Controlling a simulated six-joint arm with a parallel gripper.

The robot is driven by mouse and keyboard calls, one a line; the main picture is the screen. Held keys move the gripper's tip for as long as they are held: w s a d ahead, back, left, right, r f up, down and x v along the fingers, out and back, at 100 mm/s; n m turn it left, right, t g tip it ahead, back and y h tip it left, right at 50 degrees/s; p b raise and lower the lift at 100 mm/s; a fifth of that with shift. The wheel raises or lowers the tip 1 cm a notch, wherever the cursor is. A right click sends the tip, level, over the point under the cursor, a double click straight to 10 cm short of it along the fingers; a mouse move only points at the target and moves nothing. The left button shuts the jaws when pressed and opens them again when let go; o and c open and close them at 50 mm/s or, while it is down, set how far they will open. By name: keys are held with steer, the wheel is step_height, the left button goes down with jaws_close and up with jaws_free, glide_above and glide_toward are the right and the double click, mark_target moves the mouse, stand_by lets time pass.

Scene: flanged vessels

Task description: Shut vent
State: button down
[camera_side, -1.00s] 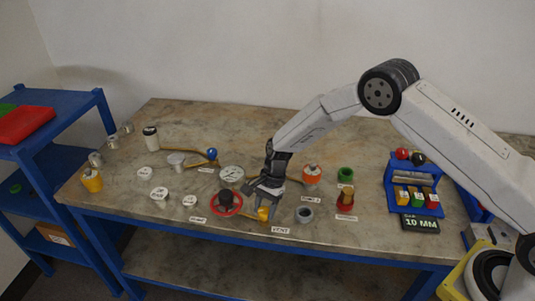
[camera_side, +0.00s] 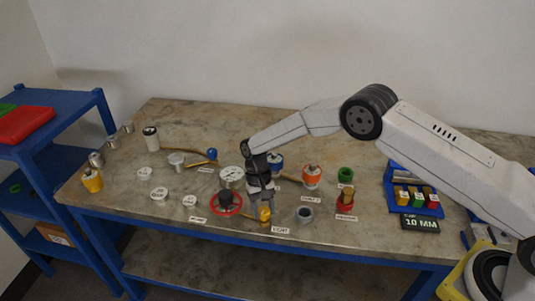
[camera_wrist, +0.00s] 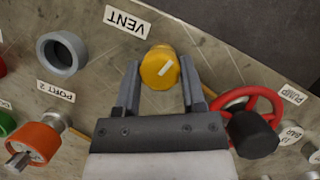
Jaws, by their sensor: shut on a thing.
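The vent valve has a yellow knob with a pale pointer line on top, beside a label reading VENT (camera_wrist: 127,21). In the wrist view the yellow knob (camera_wrist: 160,68) sits between my gripper's fingertips (camera_wrist: 159,76). In the side view the yellow knob (camera_side: 264,214) is near the table's front edge, under my gripper (camera_side: 262,205), which points down onto it. My gripper is shut on the knob. The pale line on the knob lies aslant in the wrist view. The knob's stem is hidden below it.
A red handwheel with a black hub (camera_side: 228,203) stands close on the left. A grey open port (camera_side: 304,214) and an orange fitting (camera_side: 312,176) stand on the right. A blue rack (camera_side: 415,190) is at the right. The table's front edge is near.

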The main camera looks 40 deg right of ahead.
steer(key=shift+a+n+h, duration=0.1)
steer(key=shift+n+h, duration=0.5)
steer(key=shift+n, duration=0.9)
steer(key=shift+c, duration=0.9)
jaws_free()
steer(key=v, duration=0.8)
steer(key=shift+f, duration=0.1)
